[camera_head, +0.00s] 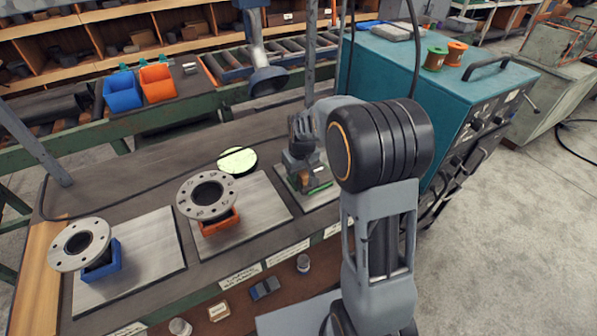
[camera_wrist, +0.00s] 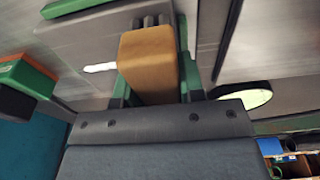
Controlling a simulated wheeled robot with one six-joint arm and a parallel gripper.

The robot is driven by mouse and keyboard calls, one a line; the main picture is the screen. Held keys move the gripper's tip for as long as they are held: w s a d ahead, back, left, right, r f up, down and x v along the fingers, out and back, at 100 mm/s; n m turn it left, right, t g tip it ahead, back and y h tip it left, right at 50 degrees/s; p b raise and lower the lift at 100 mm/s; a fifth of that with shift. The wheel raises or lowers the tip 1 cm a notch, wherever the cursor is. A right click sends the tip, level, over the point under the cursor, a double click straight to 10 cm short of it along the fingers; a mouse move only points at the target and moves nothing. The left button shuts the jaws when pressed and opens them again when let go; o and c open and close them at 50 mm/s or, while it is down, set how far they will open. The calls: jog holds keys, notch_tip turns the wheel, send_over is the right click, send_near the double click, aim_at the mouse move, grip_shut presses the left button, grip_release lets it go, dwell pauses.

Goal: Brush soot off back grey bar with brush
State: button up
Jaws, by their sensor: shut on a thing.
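My gripper (camera_wrist: 150,90) is shut on a brown block-shaped brush (camera_wrist: 148,62), held between its green-edged fingers in the wrist view. The brush's bristles are not clear. In the head view my gripper (camera_head: 303,140) is over the right-hand metal plate (camera_head: 325,198), with a dark grey fixture (camera_head: 300,172) at or below its tip. Short dark grey bars (camera_wrist: 150,19) show just past the brush in the wrist view; I cannot tell which is the back one, whether the brush touches them, or whether soot is on them.
Two flanged pipes stand on an orange holder (camera_head: 220,222) and a blue holder (camera_head: 103,262) to the left. A pale green disc (camera_head: 238,160) lies near the fixture. A teal machine (camera_head: 440,95) stands close on the right. Blue (camera_head: 122,92) and orange (camera_head: 157,84) bins stand behind.

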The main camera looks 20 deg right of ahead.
aim_at(323, 167)
jog(key=shift+w+d+f, duration=0.1)
jog(key=shift+w+d, duration=0.1)
jog(key=shift+d, duration=0.85)
jog(key=shift+w+d+r, duration=0.1)
jog(key=shift+w+d, duration=0.1)
jog(key=shift+d, duration=0.85)
jog(key=shift+w+d+f, duration=0.1)
jog(key=shift+w+d, duration=0.1)
jog(key=shift+d, duration=0.85)
jog(key=shift+w+d, duration=0.25)
jog(key=shift+d, duration=0.95)
jog(key=shift+r, duration=0.2)
jog(key=shift+r+p, duration=2.7)
jog(key=shift+r, duration=0.75)
